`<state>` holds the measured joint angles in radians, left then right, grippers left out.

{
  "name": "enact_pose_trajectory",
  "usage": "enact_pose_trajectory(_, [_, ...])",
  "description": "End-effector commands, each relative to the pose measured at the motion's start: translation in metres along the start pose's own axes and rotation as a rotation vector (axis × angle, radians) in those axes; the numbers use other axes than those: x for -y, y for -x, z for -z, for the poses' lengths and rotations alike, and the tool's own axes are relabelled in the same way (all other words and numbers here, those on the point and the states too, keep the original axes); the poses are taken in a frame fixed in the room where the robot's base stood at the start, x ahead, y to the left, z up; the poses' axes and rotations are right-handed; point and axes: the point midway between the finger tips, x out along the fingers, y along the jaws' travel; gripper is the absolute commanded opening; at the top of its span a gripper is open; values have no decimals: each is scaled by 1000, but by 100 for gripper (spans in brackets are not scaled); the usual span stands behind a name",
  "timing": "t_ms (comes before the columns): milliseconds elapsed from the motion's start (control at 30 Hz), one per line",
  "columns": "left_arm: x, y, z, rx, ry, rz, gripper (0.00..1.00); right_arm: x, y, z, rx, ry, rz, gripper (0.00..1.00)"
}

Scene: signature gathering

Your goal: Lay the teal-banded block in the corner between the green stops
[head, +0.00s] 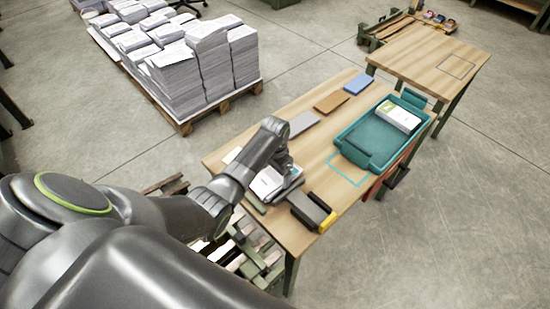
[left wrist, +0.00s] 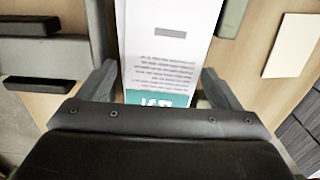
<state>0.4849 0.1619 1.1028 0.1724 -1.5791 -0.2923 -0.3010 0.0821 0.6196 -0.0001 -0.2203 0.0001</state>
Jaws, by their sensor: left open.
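A white printed block with a teal band (left wrist: 172,40) stands between the open fingers of my left gripper (left wrist: 160,78) in the left wrist view. Its teal end lies nearest the palm, with a gap beside the fingers. In the head view the white block (head: 266,183) is partly hidden by my left gripper (head: 283,166), low over the near end of the table. Grey-green pieces, perhaps the stops, lie on both sides of the block: one at the right (left wrist: 232,16) and a larger one with dark bars at the left (left wrist: 45,55). My right gripper is not in view.
A teal tray (head: 352,151) on the table (head: 320,160) holds another white block (head: 398,115). Grey (head: 303,123), brown (head: 331,102) and blue (head: 359,84) slabs lie along the far edge. A dark, yellow-ended piece (head: 308,210) lies near the front edge. Paper stacks (head: 180,75) stand behind.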

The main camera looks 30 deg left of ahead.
Motion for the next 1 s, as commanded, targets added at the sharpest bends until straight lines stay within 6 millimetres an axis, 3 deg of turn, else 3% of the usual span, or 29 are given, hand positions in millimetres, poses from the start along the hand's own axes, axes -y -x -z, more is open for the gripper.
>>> enact_pose_trajectory(300, [1, 65, 1, -4, 0, 3, 86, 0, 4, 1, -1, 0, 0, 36])
enact_pose_trajectory(500, [0, 93, 1, -2, 1, 1, 86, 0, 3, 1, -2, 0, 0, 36])
enact_pose_trajectory(1000, [0, 102, 0, 0, 1, 0, 86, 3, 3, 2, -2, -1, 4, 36])
